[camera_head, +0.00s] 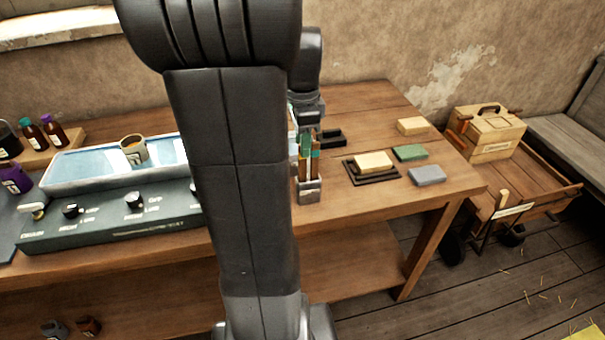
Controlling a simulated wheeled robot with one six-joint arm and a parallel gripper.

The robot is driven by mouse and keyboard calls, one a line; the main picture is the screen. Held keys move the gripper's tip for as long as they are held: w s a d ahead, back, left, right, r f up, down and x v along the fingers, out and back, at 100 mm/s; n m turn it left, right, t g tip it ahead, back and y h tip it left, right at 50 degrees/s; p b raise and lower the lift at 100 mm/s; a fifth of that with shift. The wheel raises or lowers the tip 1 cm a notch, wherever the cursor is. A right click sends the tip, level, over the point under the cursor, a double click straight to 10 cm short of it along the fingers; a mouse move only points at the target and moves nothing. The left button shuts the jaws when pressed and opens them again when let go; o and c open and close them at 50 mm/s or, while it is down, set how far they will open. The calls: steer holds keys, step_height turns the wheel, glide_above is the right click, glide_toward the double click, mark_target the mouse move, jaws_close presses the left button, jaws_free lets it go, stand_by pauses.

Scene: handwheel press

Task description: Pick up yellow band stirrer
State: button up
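A small grey holder (308,188) stands on the wooden table, right of my arm. Several thin upright stirrers (306,165) rise from it, with green, teal and orange-yellow parts near their tops. They are too small and crowded to tell which one has the yellow band. My gripper (310,126) points down just above and behind the stirrer tops, partly hidden by my own arm. Its fingers are too small and dark to tell whether they are open or shut, or whether they touch a stirrer.
A machine with knobs and a pale blue basin (75,166) holds a yellowish cup (133,149) on the left. Blocks lie right of the holder, one (374,160) on a dark tray. A wooden box (488,133) sits on a cart (535,186) beyond the table (388,215).

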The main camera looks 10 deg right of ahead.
step_height(320, 180, down, 2)
steer(key=shift+f, duration=0.25)
jaws_close()
steer(key=shift+r, duration=0.1)
